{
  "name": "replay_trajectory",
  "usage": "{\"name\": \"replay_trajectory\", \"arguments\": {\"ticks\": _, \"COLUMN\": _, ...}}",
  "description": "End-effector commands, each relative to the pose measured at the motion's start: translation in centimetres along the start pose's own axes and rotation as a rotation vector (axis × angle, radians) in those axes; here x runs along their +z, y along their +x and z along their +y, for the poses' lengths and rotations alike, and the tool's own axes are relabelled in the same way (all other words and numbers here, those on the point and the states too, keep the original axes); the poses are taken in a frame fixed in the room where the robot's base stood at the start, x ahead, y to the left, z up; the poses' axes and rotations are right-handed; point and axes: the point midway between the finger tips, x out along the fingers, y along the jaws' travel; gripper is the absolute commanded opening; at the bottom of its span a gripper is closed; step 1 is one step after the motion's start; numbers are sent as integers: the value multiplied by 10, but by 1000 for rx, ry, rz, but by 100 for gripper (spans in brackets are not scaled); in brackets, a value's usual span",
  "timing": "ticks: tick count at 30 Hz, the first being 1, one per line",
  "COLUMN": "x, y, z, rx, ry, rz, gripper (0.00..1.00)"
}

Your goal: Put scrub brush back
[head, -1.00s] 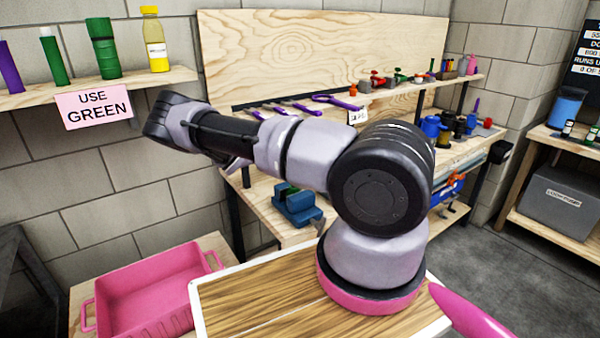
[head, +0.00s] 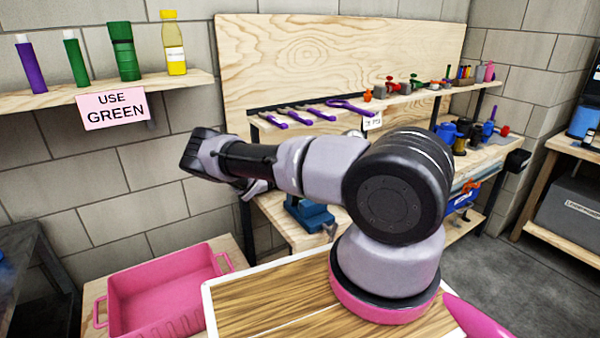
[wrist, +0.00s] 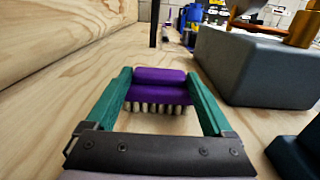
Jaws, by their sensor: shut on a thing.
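The scrub brush (wrist: 160,92) has a purple body with pale bristles pointing down. In the wrist view it sits between the green fingers of my gripper (wrist: 158,75), which is shut on it. Brush and fingers are over a pale wooden surface (wrist: 60,120); I cannot tell whether the bristles touch it. In the head view the gripper and brush are hidden behind my arm.
A grey block (wrist: 255,65) stands close on the right, and a dark blue thing (wrist: 298,150) is at lower right. A wooden board (wrist: 50,35) rises on the left. The head view shows a pink bin (head: 165,290), a USE GREEN sign (head: 113,108) and a blue vise (head: 308,213).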

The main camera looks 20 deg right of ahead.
Motion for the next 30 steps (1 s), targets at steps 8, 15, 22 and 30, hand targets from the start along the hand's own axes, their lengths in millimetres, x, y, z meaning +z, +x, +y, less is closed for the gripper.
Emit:
{"name": "replay_trajectory", "arguments": {"ticks": 8, "x": -9, "y": 0, "z": -1, "rx": 0, "ry": -3, "rz": 1, "gripper": 90}}
{"name": "replay_trajectory", "arguments": {"ticks": 15, "x": -11, "y": 1, "z": -2, "rx": -1, "ry": -7, "rz": 1, "gripper": 100}}
{"name": "replay_trajectory", "arguments": {"ticks": 22, "x": -4, "y": -11, "z": -2, "rx": 1, "ry": -7, "rz": 2, "gripper": 100}}
{"name": "replay_trajectory", "arguments": {"ticks": 30, "x": -1, "y": -70, "z": 0, "rx": 2, "ry": -3, "rz": 2, "gripper": 100}}
